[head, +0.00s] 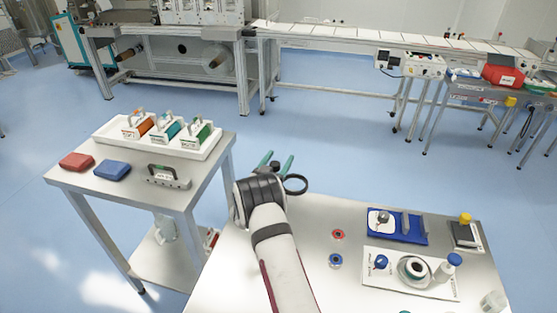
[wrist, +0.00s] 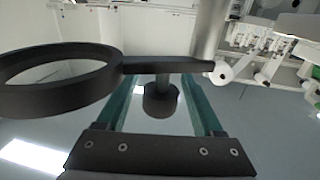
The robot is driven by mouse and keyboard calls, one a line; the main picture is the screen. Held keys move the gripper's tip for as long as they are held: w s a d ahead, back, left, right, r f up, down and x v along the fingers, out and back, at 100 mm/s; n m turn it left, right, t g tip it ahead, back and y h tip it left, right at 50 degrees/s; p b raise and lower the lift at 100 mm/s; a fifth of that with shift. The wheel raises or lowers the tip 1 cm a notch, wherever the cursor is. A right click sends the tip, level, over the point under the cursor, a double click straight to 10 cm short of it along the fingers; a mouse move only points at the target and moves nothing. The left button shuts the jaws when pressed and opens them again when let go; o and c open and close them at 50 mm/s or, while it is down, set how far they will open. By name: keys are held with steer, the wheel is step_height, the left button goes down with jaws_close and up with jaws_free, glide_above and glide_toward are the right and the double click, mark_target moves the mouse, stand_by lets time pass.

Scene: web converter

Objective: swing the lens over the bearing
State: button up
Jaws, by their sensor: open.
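The lens is a round black ring (head: 296,184) on a dark arm, just right of my gripper (head: 278,160) in the head view. In the wrist view the lens ring (wrist: 110,75) fills the left side, and its bar runs right across the front of my gripper (wrist: 163,85). My teal fingers are open, one on each side of a dark knob (wrist: 160,101) under the bar; contact cannot be told. A pale ring-shaped part (head: 416,267) sits on a white board on the right bench; it may be the bearing. Smaller red (head: 338,235) and blue (head: 335,260) rings lie left of it.
A left table carries a white tray (head: 105,132) of coloured blocks. A grey post (wrist: 208,32) stands close by in the wrist view.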

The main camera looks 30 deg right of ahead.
jaws_close()
stand_by(0.3)
stand_by(1.1)
